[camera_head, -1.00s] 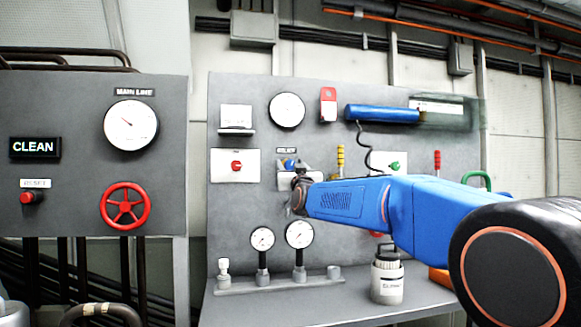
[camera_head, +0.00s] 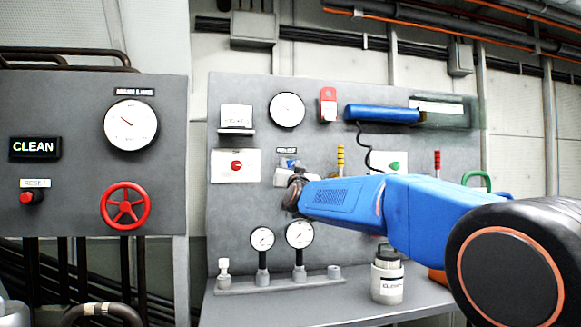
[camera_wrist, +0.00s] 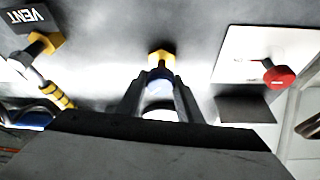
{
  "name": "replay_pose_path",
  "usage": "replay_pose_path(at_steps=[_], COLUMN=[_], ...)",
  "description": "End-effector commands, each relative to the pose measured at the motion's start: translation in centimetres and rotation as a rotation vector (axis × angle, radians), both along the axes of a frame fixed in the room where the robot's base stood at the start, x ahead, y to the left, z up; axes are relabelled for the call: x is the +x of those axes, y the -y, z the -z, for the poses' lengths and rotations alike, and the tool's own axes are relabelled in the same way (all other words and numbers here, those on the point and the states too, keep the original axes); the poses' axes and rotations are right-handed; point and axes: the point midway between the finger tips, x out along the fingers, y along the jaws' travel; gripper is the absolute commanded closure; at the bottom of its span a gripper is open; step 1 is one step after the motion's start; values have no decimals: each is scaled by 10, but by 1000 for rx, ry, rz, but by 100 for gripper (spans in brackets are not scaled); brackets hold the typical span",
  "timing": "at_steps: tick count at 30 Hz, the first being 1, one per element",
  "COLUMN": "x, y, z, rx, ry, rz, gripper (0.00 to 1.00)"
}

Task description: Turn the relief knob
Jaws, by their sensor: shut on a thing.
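The relief knob is blue, with a yellow collar behind it, and sits on the grey panel. In the wrist view the knob (camera_wrist: 159,74) is between the two fingers of my gripper (camera_wrist: 160,82), which is shut on it. In the head view a bit of the blue knob (camera_head: 289,163) shows under its small label, just above the end of my arm. My wrist hides most of the fingers there. The knob's turn angle cannot be read.
A red knob (camera_head: 236,166) on a white plate is to the left of the relief knob. A yellow-handled lever (camera_head: 340,158) stands to the right. Two small gauges (camera_head: 299,235) are below. A blue cylinder (camera_head: 381,114) is mounted above, with a coiled black cord hanging.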

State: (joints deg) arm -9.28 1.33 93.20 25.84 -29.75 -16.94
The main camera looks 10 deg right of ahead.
Motion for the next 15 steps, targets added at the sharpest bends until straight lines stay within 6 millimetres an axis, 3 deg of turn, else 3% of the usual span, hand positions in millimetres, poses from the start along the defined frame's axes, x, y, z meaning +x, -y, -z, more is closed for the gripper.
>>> replay_pose_path(at_steps=[15], x=[0], y=[-1], z=[0], rx=[487], ry=[0], rz=[-2], gripper=[90])
